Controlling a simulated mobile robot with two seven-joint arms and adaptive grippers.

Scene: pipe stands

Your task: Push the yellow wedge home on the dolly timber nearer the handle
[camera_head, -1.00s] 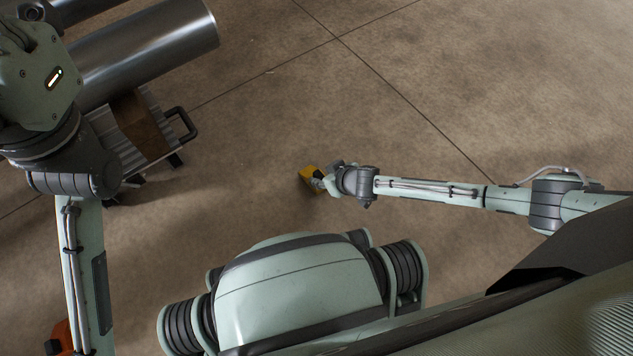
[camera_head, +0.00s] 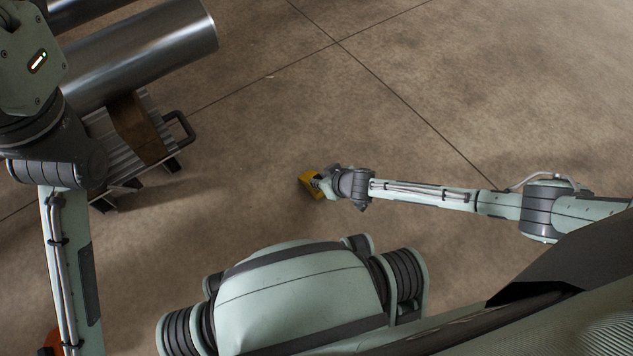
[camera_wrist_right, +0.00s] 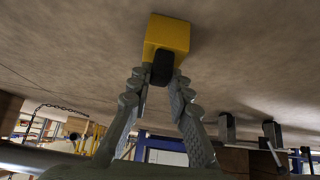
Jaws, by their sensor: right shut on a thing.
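The yellow wedge (camera_head: 311,184) is in my right gripper (camera_head: 323,184), out over bare floor. In the right wrist view the wedge (camera_wrist_right: 168,34) sits beyond the fingertips, and they close on its black grip (camera_wrist_right: 162,68). The dolly (camera_head: 104,132) stands at the left with its dark handle (camera_head: 182,128) on its right end. A brown timber (camera_head: 138,128) lies across it near the handle, partly under the pipe. The wedge is well to the right of the dolly, touching neither it nor the timber. My left gripper is outside the frame.
A large steel pipe (camera_head: 145,48) lies above the dolly, with another pipe behind it. My left arm covers the dolly's left part. The floor (camera_head: 260,120) between handle and wedge is clear. An orange object (camera_head: 52,342) shows at the lower left edge.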

